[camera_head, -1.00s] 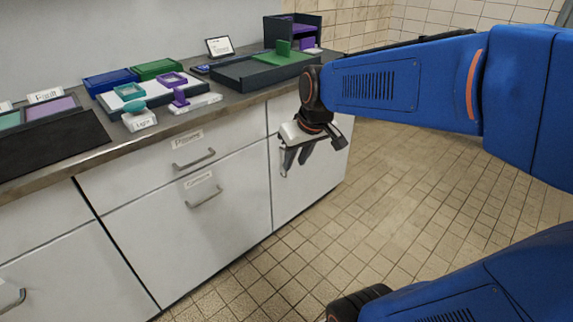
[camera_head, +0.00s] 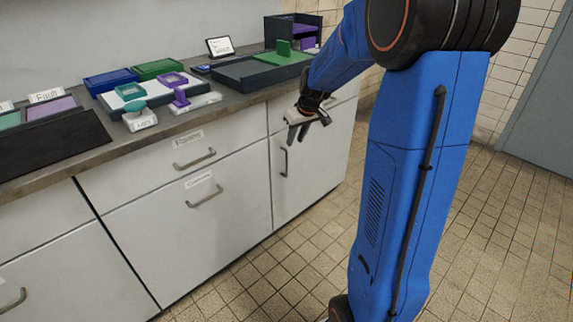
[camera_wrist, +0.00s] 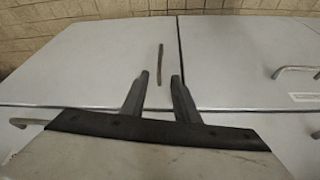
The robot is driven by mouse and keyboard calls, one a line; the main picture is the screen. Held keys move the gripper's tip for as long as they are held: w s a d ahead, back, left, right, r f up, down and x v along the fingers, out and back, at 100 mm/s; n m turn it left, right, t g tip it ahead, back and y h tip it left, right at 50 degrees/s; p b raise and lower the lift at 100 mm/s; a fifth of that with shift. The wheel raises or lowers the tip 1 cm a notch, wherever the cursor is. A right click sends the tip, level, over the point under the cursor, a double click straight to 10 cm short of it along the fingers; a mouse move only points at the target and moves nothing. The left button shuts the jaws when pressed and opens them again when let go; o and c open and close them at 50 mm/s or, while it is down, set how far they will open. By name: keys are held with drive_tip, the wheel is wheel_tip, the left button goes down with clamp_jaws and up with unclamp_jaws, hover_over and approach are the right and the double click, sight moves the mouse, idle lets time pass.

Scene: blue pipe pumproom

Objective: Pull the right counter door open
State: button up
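The right counter door (camera_head: 318,175) is a white panel at the right end of the counter and looks shut. Its upright grey handle (camera_head: 284,161) is near the door's left edge. In the wrist view the door (camera_wrist: 90,65) fills the left half, with the handle (camera_wrist: 160,65) just beyond my fingertips and in line with the gap between them. My gripper (camera_head: 297,140) is above the handle in the head view, fingers apart and empty. It also shows open in the wrist view (camera_wrist: 159,77). I see no contact with the handle.
Left of the door are two stacked drawers with bar handles, the upper (camera_head: 195,160) and lower (camera_head: 204,197). The countertop (camera_head: 225,103) carries trays, stamps and a small sign. The tiled floor (camera_head: 270,285) before the counter is clear.

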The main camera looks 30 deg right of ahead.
hover_over(287, 175)
drive_tip(key=f, duration=1.6)
drive_tip(key=shift+w, duration=0.35)
clamp_jaws()
